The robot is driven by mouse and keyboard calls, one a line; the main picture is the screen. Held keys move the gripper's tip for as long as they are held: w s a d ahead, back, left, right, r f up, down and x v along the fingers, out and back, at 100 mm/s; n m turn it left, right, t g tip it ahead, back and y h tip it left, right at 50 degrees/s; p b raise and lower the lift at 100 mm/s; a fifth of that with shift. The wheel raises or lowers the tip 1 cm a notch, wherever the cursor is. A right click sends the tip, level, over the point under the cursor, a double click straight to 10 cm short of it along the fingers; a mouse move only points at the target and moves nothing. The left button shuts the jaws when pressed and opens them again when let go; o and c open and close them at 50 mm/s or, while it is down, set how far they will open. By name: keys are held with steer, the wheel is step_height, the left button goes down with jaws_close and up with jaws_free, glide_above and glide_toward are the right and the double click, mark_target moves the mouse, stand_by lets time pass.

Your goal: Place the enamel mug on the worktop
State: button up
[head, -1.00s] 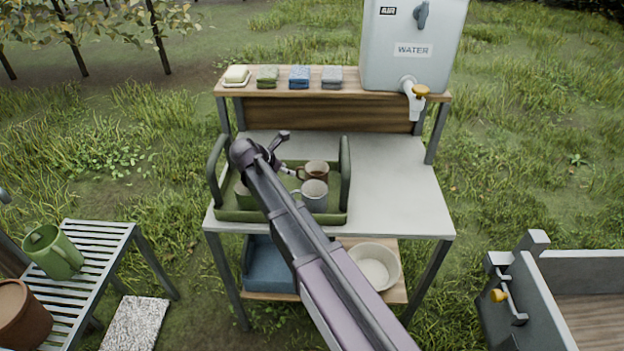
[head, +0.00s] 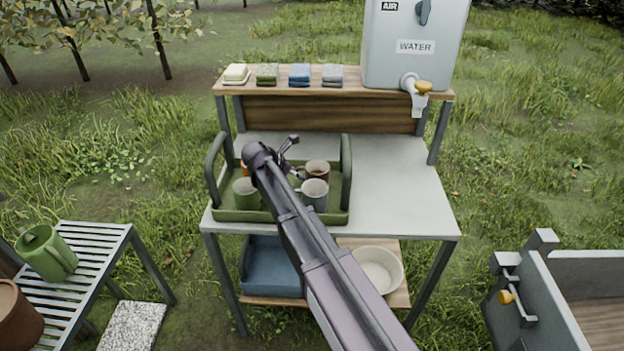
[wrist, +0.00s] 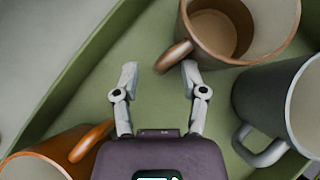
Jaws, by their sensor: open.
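Several mugs stand in the green tray (head: 240,215) on the worktop (head: 405,190): a brown one (head: 318,169), a grey one (head: 315,197), a green one (head: 245,194) and an orange one, mostly hidden behind my arm. I cannot tell which is the enamel mug. In the wrist view, my gripper (wrist: 159,74) is open and empty over the tray floor. The brown mug's handle (wrist: 176,55) is just ahead, near the right fingertip. The grey mug (wrist: 275,105) is at the right and the orange mug (wrist: 60,152) at the lower left.
The worktop right of the tray is clear. A shelf (head: 345,110) behind holds folded cloths, a soap dish and a water tank (head: 415,45) with a tap. Below are a blue bin (head: 275,268) and a white bowl (head: 378,268). A slatted bench (head: 95,262) stands left.

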jaws_close()
steer(key=shift+r, duration=0.1)
stand_by(0.5)
step_height(320, 180, up, 10)
steer(key=p, duration=1)
stand_by(0.5)
